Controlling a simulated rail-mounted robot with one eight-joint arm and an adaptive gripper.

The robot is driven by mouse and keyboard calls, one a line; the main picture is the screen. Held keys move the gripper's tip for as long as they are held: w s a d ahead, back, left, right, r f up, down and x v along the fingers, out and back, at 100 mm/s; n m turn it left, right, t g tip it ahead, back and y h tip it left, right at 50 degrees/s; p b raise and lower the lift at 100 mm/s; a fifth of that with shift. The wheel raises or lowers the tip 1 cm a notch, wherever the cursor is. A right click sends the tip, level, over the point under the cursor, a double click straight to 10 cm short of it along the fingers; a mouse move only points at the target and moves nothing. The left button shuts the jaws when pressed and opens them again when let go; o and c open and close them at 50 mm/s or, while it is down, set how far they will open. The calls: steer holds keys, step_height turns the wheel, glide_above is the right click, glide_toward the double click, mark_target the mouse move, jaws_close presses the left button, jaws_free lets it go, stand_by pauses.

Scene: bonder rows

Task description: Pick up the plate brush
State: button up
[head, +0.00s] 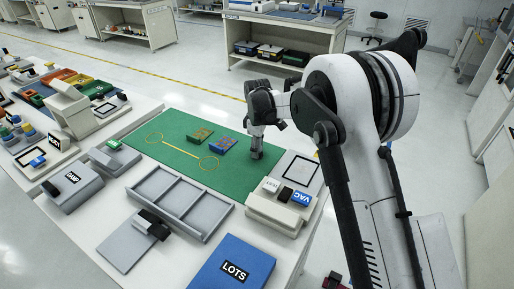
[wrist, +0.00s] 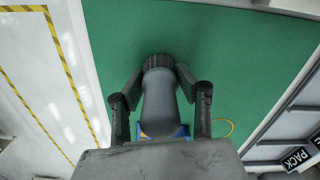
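The plate brush (wrist: 158,105) is a dark grey rounded body with a black ribbed end. In the wrist view it lies between the two fingers of my gripper (wrist: 160,76). The fingertips press close on both sides of its black end, with no clear gap. In the head view my gripper (head: 256,138) points down over the right part of the green mat (head: 190,170). The brush is mostly hidden by the fingers there, and its lower end seems at the mat.
A grey device with a VAC label (head: 300,198) stands to the right. A grey divided tray (head: 178,202) and a blue LOTS box (head: 233,266) are in front. The mat's left part is clear.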

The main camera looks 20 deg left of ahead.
jaws_close()
steer(key=shift+r, duration=0.1)
